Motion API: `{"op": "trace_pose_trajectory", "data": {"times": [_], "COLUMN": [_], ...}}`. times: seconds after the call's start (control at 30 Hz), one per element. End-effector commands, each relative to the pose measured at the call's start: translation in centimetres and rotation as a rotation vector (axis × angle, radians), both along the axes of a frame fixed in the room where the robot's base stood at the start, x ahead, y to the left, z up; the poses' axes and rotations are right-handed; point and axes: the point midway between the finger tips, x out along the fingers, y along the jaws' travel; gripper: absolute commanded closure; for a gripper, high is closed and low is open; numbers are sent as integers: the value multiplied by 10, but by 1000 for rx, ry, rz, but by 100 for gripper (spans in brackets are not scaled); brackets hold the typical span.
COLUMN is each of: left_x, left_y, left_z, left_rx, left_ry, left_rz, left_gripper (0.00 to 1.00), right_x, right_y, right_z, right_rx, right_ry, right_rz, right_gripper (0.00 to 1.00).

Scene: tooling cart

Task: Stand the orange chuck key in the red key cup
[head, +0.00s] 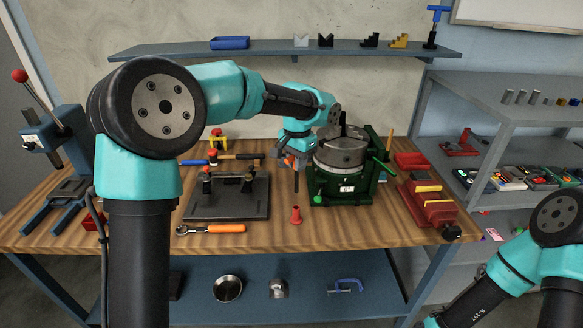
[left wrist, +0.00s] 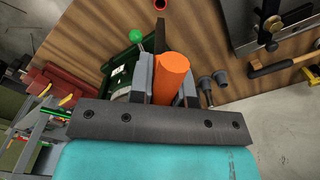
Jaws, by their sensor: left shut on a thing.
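The cup's rim (left wrist: 132,4) shows at the top of the left wrist view. My right gripper is out of view.
The green-based chuck fixture (head: 345,190) stands just right of the cup, with a green-knobbed handle near it. A dark fixture plate (head: 228,198) lies to the left, with an orange-handled ratchet (head: 212,229) in front. A red vise (head: 430,203) is at the right.

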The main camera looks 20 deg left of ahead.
Motion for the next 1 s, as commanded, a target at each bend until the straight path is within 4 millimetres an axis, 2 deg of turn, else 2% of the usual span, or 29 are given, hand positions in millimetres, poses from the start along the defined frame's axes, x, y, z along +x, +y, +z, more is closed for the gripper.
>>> {"op": "trace_pose_trajectory", "data": {"times": [0.47,1.0], "left_x": [0,0], "left_y": [0,0], "left_z": [-4,-40], "left_rx": [2,3], "left_ry": [1,2], "left_rz": [0,0], "left_gripper": [100,100], "right_x": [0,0], "right_y": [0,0], "right_z": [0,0], "right_rx": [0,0], "right_ry": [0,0], "right_rz": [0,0], "right_gripper": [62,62]}}
